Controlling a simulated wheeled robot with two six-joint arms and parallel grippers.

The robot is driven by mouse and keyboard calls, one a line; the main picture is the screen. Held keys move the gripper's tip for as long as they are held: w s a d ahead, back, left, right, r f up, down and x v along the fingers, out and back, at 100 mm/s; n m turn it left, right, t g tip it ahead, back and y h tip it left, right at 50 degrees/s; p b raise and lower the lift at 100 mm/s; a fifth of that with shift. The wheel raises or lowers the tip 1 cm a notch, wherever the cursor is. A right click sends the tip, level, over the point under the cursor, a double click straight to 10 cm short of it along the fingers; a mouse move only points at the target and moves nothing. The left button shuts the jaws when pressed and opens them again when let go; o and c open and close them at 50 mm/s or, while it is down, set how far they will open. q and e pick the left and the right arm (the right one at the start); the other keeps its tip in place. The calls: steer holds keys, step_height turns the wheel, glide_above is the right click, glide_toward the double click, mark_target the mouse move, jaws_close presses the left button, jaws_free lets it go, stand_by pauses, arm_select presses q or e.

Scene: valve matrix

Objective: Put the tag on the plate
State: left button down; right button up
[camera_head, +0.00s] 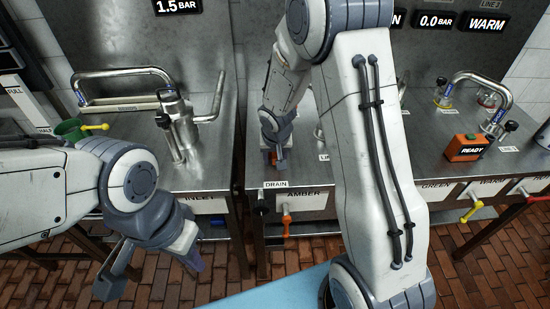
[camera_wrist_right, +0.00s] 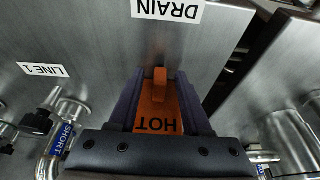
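An orange tag (camera_wrist_right: 158,108) with the word HOT lies between the two fingers of my right gripper (camera_wrist_right: 160,105) in the right wrist view. The fingers close on its sides, and a small orange tab stands up at its far end. In the head view the right gripper (camera_head: 276,152) is low over the steel bench top, behind the DRAIN label; only a bit of the orange tag shows there. My left gripper (camera_head: 150,270) hangs open and empty in front of the left bench. I cannot tell which surface is the plate.
A white DRAIN label (camera_head: 277,184) sits at the bench's front edge, above an orange-handled valve (camera_head: 286,217). An orange READY box (camera_head: 466,148) stands at the right. A bent pipe (camera_head: 130,73) and a green funnel (camera_head: 70,130) are at the left. A gap separates the benches.

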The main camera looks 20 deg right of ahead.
steer(key=shift+r, duration=0.1)
steer(key=shift+r+p, duration=0.35)
steer(key=p+v, duration=0.2)
steer(key=v, duration=0.9)
steer(key=s+a+r+n+g+y, duration=0.1)
steer(key=s+a+n, duration=0.4)
steer(key=s, duration=0.8)
steer(key=s+a+r+n+g+y, duration=0.1)
steer(key=s+a+n, duration=0.4)
steer(key=s, duration=0.8)
steer(key=a+r+g, duration=0.1)
steer(key=a+r, duration=0.1)
steer(key=a, duration=0.1)
steer(key=shift+a+r+n, duration=0.3)
steer(key=shift+a+r, duration=0.05)
steer(key=shift+w, duration=0.1)
